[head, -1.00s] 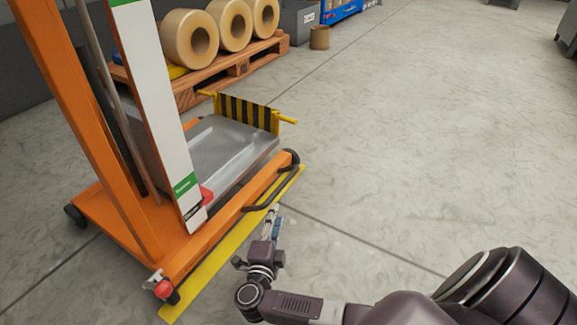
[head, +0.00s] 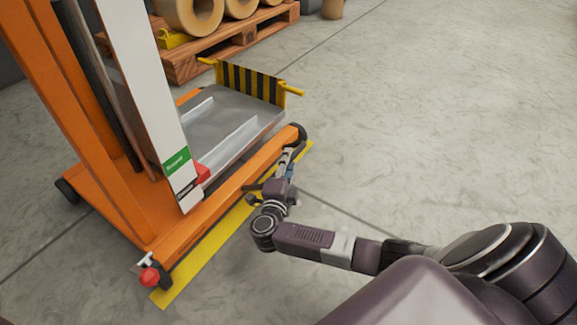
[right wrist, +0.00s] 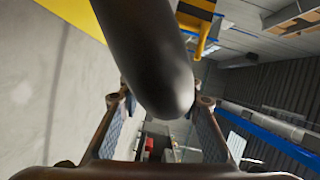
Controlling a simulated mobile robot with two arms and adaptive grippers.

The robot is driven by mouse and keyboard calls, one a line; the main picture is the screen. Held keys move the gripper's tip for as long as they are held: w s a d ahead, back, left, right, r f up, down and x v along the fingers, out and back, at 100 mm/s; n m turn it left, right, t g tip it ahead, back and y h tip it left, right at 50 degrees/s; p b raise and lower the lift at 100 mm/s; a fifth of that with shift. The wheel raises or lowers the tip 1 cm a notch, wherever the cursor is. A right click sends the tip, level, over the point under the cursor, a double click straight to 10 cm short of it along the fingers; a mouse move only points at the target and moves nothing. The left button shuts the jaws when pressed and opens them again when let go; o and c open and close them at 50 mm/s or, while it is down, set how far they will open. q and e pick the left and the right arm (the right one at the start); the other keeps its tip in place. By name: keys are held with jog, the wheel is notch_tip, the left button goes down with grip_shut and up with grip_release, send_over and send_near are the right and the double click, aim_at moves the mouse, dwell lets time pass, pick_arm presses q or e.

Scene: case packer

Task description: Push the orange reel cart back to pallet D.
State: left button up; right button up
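The orange reel cart (head: 178,246) stands at left in the head view, with an upright mast, a grey platform (head: 215,128) and a yellow-black striped plate (head: 250,84) at its far end. My right gripper (head: 291,158) is at the cart's right side, by the dark side handle near the far wheel. In the right wrist view, a dark rounded bar (right wrist: 150,50) comes down between the two spread fingers (right wrist: 160,125). The fingers look apart from it, so the gripper is open. My left gripper is out of view. No pallet letter is readable.
A wooden pallet (head: 205,61) with tan reels (head: 192,14) stands beyond the cart. A yellow floor strip (head: 208,258) runs along the cart's right side. A small tan cylinder (head: 332,9) stands at the top. The floor to the right is open.

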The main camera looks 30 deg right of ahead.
grip_shut()
dwell(0.3)
